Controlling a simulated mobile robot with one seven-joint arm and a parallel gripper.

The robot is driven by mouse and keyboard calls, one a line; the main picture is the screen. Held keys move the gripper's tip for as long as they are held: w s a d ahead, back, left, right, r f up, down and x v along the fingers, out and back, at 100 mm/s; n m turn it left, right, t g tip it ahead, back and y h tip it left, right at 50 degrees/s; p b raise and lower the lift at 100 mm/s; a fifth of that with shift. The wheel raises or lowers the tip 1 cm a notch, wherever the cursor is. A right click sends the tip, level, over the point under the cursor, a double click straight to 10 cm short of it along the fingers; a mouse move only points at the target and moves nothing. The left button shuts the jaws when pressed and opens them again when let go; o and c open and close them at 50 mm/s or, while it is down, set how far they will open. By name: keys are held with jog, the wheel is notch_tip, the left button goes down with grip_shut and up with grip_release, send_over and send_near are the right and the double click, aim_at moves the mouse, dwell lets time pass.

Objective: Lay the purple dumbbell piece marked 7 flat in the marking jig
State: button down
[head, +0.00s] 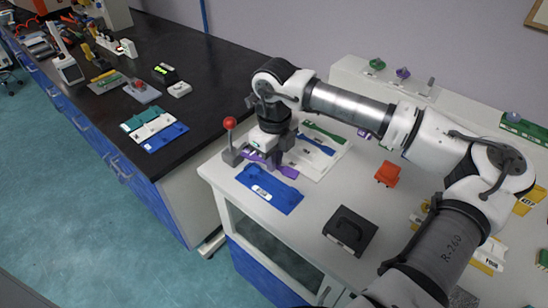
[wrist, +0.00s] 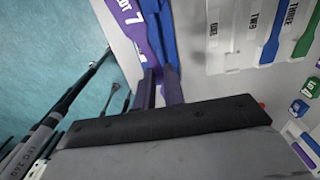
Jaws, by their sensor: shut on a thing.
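My gripper (head: 272,166) points down over the white bench and is shut on the purple dumbbell piece (head: 288,171). In the wrist view the purple piece (wrist: 128,28) shows its white 7, with its other end hidden by my gripper (wrist: 158,88). A blue plate (head: 272,194) with a dumbbell-shaped outline and a white label lies just in front of the piece and looks like the marking jig. The piece is beside or above its far edge; I cannot tell whether they touch. Blue also shows right beside the piece in the wrist view (wrist: 160,30).
A red-knobbed lever stand (head: 231,145) is close left of my gripper. Behind it, a white board (wrist: 225,50) marked ONE, TWO, THREE holds a blue dumbbell (wrist: 273,30) and a green dumbbell (wrist: 305,38). A black block (head: 350,231) and an orange-red object (head: 387,174) stand to the right.

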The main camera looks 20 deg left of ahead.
aim_at(274, 184)
jog(key=shift+f+b, duration=1.1)
jog(key=shift+f, duration=1.85)
jog(key=shift+f, duration=0.1)
jog(key=c, duration=1.5)
grip_release()
jog(key=shift+w+d, duration=0.1)
jog(key=shift+w, duration=0.05)
notch_tip(274, 184, up, 14)
jog(key=b, duration=0.2)
jog(key=shift+b, duration=0.4)
